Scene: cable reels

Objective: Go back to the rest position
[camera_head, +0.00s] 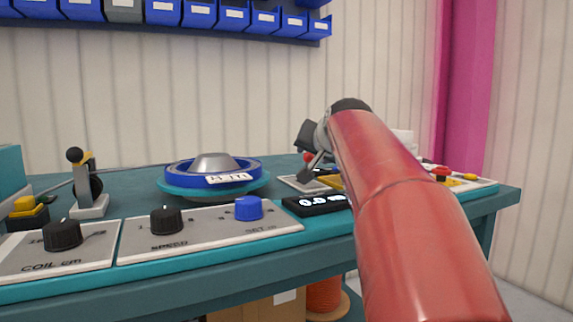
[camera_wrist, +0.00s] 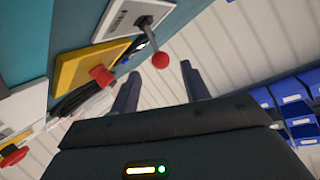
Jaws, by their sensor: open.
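My gripper (camera_wrist: 159,78) shows two dark fingers standing apart in the wrist view, with nothing between them. A red ball knob (camera_wrist: 160,61) on a metal lever appears beyond the gap between the fingertips; I see no contact with it. In the head view my gripper (camera_head: 308,140) is small and partly hidden behind my red arm, above the right part of the teal bench (camera_head: 290,242).
A blue reel (camera_head: 213,172) sits on a turntable mid-bench. Control panels with black knobs (camera_head: 167,221) and a blue knob (camera_head: 248,208) line the front edge. A red button (camera_head: 440,174) is at right. Blue bins (camera_head: 197,14) hang on the wall.

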